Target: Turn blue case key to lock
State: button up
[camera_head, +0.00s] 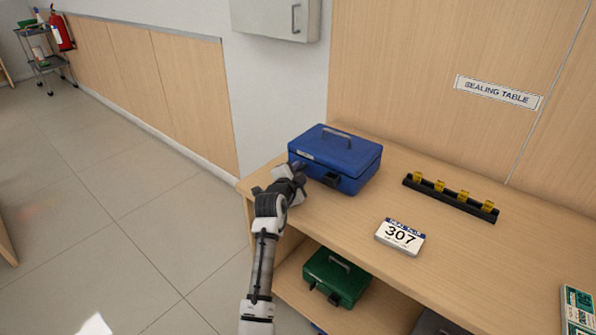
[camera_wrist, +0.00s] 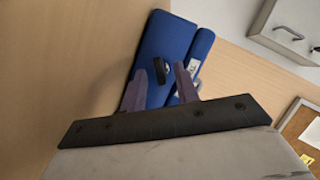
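My gripper (camera_head: 297,171) is at the left end of the case's front. In the wrist view the fingers (camera_wrist: 160,70) are spread and point at the blue case (camera_wrist: 163,42). A small dark piece (camera_wrist: 162,72) lies between them in the picture, with a gap on each side. I cannot tell whether it is the key or the latch. No key is clearly distinguishable in the head view.
A black rack with yellow pieces (camera_head: 450,197) lies to the right. A 307 sign block (camera_head: 400,236) sits near the table's front edge. A green case (camera_head: 336,277) is on the shelf below. A grey wall cabinet (camera_head: 275,17) hangs behind. Tabletop between these is clear.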

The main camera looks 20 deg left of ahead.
jog(key=shift+w, duration=0.1)
grip_shut()
dwell(0.4)
jog(key=n+g+h, duration=0.1)
jog(key=n, duration=0.1)
jog(key=n+h+b, duration=0.1)
jog(key=n, duration=0.1)
jog(key=shift+w+a+r+g, duration=0.1)
jog(key=shift+a+r+g, duration=0.05)
jog(key=shift+g, duration=0.25)
jog(key=n, duration=0.1)
jog(key=n+h, duration=0.1)
jog(key=n+g+h, duration=0.1)
jog(key=shift+a+n, duration=0.25)
jog(key=shift+n, duration=0.05)
jog(key=shift+h, duration=0.3)
